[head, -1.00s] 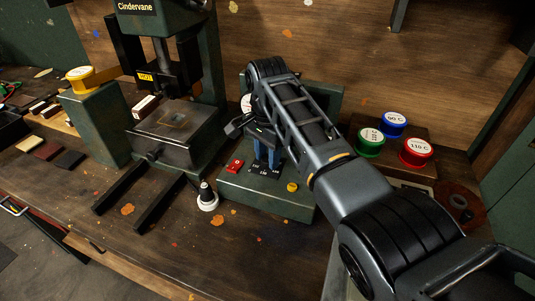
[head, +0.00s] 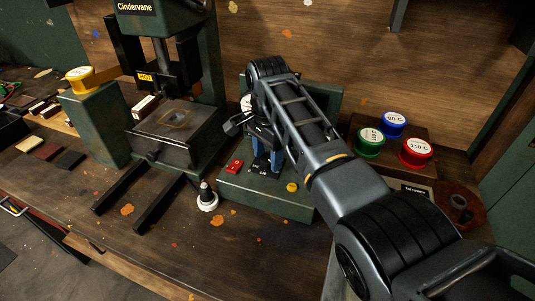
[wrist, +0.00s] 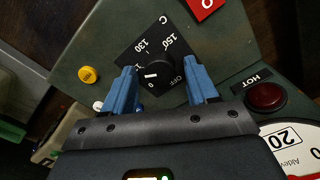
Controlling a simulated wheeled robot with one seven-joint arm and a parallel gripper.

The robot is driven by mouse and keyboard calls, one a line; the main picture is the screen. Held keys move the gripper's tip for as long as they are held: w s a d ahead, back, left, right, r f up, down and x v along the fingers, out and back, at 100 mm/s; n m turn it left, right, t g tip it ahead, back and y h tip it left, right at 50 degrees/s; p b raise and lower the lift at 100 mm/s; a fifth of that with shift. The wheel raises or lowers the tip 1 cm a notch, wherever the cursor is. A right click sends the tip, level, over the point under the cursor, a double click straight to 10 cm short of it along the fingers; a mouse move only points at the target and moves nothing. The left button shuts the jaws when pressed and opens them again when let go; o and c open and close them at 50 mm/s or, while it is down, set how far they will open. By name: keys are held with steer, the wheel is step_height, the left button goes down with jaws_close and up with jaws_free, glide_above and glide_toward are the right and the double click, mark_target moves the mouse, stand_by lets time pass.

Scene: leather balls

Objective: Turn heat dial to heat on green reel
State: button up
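The black heat dial (wrist: 160,74) is on the green control box, with 130, 150 and OFF readable around it in the wrist view. Its white pointer mark faces left in that view, toward the left finger, which hides part of the scale. My gripper (wrist: 162,86) is open, its blue fingers on either side of the dial with gaps visible. In the head view my gripper (head: 264,160) is over the control box and hides the dial. The green reel (head: 370,142) sits on a wooden stand at right; its label is turned and too small to read surely.
The control box (head: 245,196) also bears a red switch (head: 235,166), a yellow button (head: 292,187), a red HOT lamp (wrist: 267,96) and a gauge (wrist: 294,148). A blue reel (head: 393,123) and red reel (head: 415,152) stand near the green one. The press (head: 178,132) is at left.

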mark_target(268, 159)
steer(key=shift+o, duration=0.3)
steer(key=shift+r+b, duration=0.6)
steer(key=shift+r, duration=3.3)
steer(key=shift+s, duration=0.1)
